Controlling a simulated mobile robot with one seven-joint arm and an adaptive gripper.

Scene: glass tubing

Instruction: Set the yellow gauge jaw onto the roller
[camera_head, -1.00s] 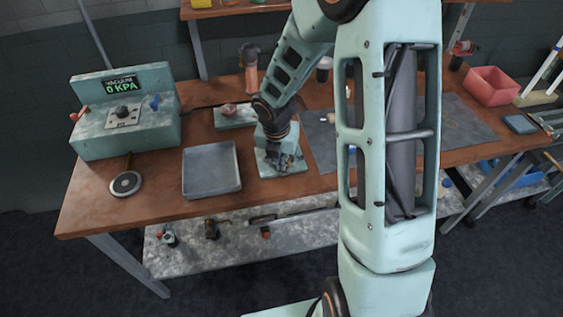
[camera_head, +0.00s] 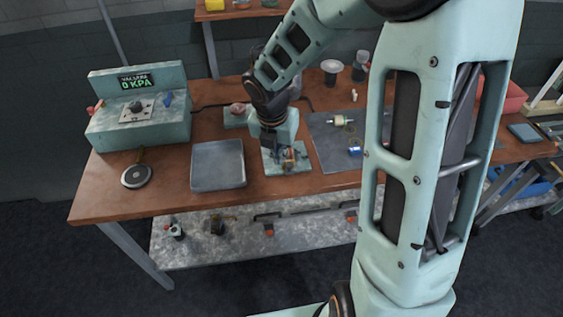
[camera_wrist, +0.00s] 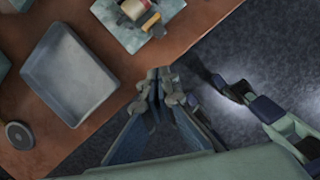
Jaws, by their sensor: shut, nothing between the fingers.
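The gauge fixture is a pale green plate (camera_head: 286,168) on the bench, also at the top of the wrist view (camera_wrist: 118,32). A pale and red roller (camera_wrist: 133,9) sits on it, cut by the frame's top edge. The yellow gauge jaw (camera_wrist: 151,21) is at the roller's lower right side. I cannot tell whether it touches or rests on the roller. My gripper (camera_wrist: 163,76) is shut and empty, apart from the jaw. In the head view my gripper (camera_head: 268,139) is just above the fixture's left part and small parts there are hard to make out.
A grey tray (camera_head: 218,165) lies left of the fixture. A dark mat (camera_head: 330,160) with small parts is to its right. A vacuum box (camera_head: 135,112) and a round disc (camera_head: 136,176) stand farther left. The bench's front edge is close to the fixture.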

